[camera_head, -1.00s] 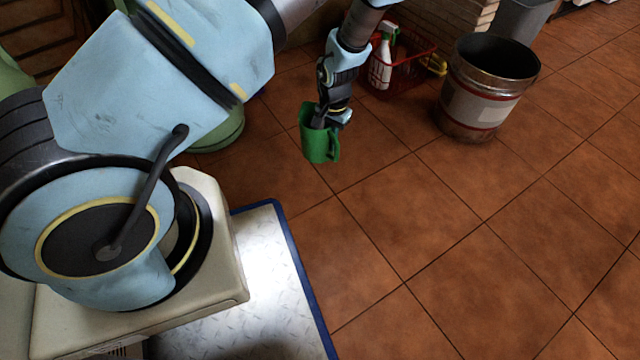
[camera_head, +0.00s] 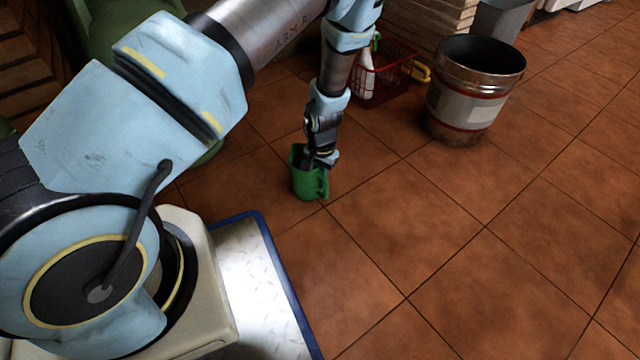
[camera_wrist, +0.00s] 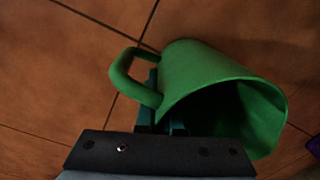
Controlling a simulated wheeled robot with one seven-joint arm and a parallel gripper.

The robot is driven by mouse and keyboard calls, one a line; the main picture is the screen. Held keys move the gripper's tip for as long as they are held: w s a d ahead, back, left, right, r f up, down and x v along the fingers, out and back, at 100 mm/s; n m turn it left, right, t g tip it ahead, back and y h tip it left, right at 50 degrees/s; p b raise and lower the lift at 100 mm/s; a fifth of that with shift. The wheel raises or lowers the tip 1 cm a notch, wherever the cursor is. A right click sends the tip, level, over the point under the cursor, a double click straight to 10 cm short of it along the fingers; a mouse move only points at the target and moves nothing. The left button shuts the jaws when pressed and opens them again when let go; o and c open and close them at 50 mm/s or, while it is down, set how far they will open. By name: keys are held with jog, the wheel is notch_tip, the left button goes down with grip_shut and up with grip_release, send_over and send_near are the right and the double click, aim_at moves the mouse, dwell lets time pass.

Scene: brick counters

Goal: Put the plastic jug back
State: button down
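The plastic jug is green with a side handle. In the head view the jug (camera_head: 308,184) hangs at the end of my arm, roughly upright, over the tiled floor; I cannot tell its exact height. In the wrist view the jug (camera_wrist: 215,85) fills the middle right, its mouth toward the camera and its handle to the left. My gripper (camera_head: 318,160) is at the jug's rim, and in the wrist view its fingers (camera_wrist: 160,115) are at the jug wall beside the handle. It appears shut on the wall; the fingertips are partly hidden.
A metal bin (camera_head: 474,90) with a red band stands on the floor at upper right. A red basket (camera_head: 392,75) with a spray bottle (camera_head: 366,72) is behind my gripper. A grey bin (camera_head: 498,20) stands farther back. The tiled floor (camera_head: 480,250) at right is clear.

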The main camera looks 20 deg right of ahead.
jog(key=shift+f, duration=0.1)
jog(key=c, duration=1.1)
grip_release()
jog(key=shift+o, duration=0.2)
